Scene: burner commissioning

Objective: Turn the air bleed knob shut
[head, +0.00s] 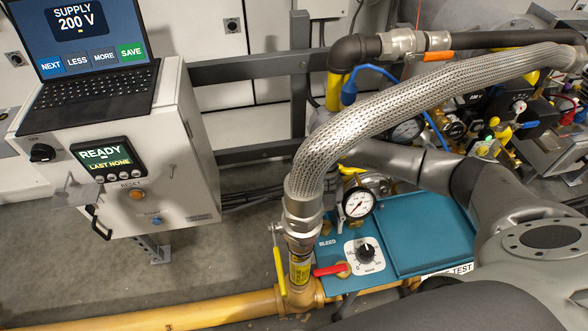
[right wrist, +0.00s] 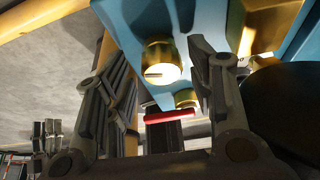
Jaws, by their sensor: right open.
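The teal panel (head: 430,238) marked BLEED stands at lower centre in the head view. In the right wrist view, a round brass knob (right wrist: 162,62) with a dark slot across its bright face shows below the teal surface (right wrist: 135,15); I take it as the air bleed knob. My right gripper (right wrist: 153,54) is open, with one finger on each side of the knob in that view. Contact cannot be told. In the head view my right arm reaches behind the braided hose (head: 390,98), which hides the fingertips.
A red lever (head: 330,269) and a black dial knob (head: 366,252) are on the panel, with a pressure gauge (head: 358,203) behind. A yellow pipe (head: 180,314) runs along the floor. A control box (head: 150,180) carrying a laptop (head: 85,60) stands left.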

